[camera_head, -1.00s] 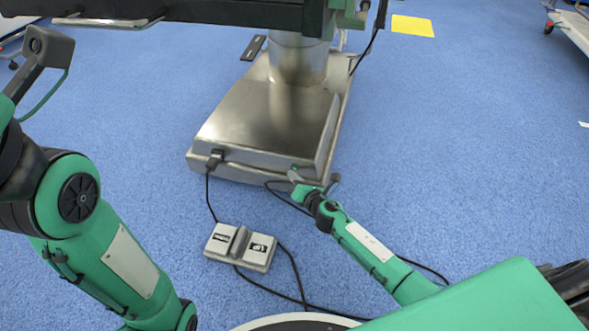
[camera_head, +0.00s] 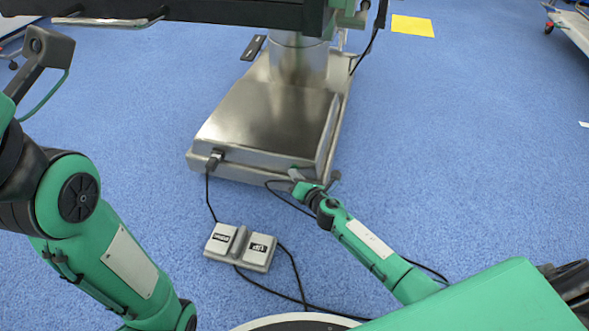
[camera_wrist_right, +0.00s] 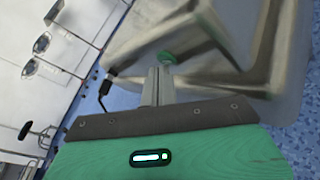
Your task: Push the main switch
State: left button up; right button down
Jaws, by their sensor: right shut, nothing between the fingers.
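The main switch appears as a small green round button (camera_wrist_right: 166,57) on the metal base of the operating table in the right wrist view. In the head view the base (camera_head: 262,115) stands on the floor, and the button is mostly hidden behind my gripper. My right gripper (camera_head: 294,174) is shut and empty at the front right edge of the base. In the right wrist view its closed fingers (camera_wrist_right: 159,82) point at the button, with the tips at its lower edge. I cannot tell whether they touch it.
A two-pedal foot switch (camera_head: 240,247) lies on the blue floor before the base, with dark cables around it. A black plug (camera_head: 214,158) sits in the base's front. The tabletop (camera_head: 240,14) overhangs the back. Open floor lies to the right.

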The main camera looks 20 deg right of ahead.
jog(key=shift+w, duration=0.15)
dwell(0.4)
jog(key=shift+s+a, duration=0.25)
jog(key=shift+s, duration=0.25)
jog(key=s+a, duration=0.3)
jog(key=s, duration=0.2)
jog(key=shift+a+p, duration=0.2)
jog(key=shift+p, duration=0.2)
dwell(0.6)
